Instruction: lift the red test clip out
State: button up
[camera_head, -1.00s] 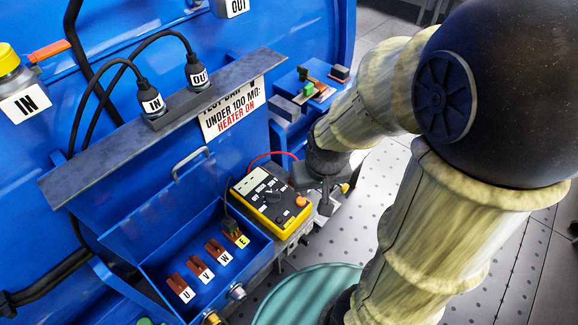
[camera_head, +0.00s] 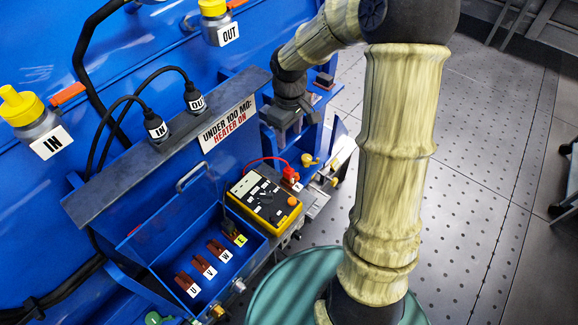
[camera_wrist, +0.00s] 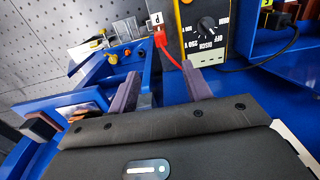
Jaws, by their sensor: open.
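The red test clip (camera_head: 290,174) sits at the right end of the yellow-edged tester (camera_head: 262,200), with a red lead running back to it. In the wrist view the red clip (camera_wrist: 160,40) shows beyond the fingertips, beside a white tag marked P, and its lead curves right to the tester (camera_wrist: 205,28). My gripper (camera_head: 290,122) is above and behind the clip in the head view, apart from it. In the wrist view my gripper (camera_wrist: 160,85) has its two fingers spread, with nothing between them. What the clip grips is too small to tell.
An open blue terminal box (camera_head: 160,258) with tags U, V, W and E stands left of the tester. A brass-coloured fitting (camera_head: 309,160) is close right of the clip. A grey bar with two black plugs (camera_head: 156,127) runs behind. A green drum (camera_head: 275,290) stands in front.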

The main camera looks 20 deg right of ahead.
aim_at(289, 168)
jog(key=shift+w, duration=0.1)
notch_tip(289, 168, down, 12)
jog(key=shift+f, duration=0.1)
dwell(0.6)
jog(key=shift+f+p, duration=0.35)
jog(key=shift+f, duration=2.25)
jog(key=shift+a, duration=0.1)
grip_shut()
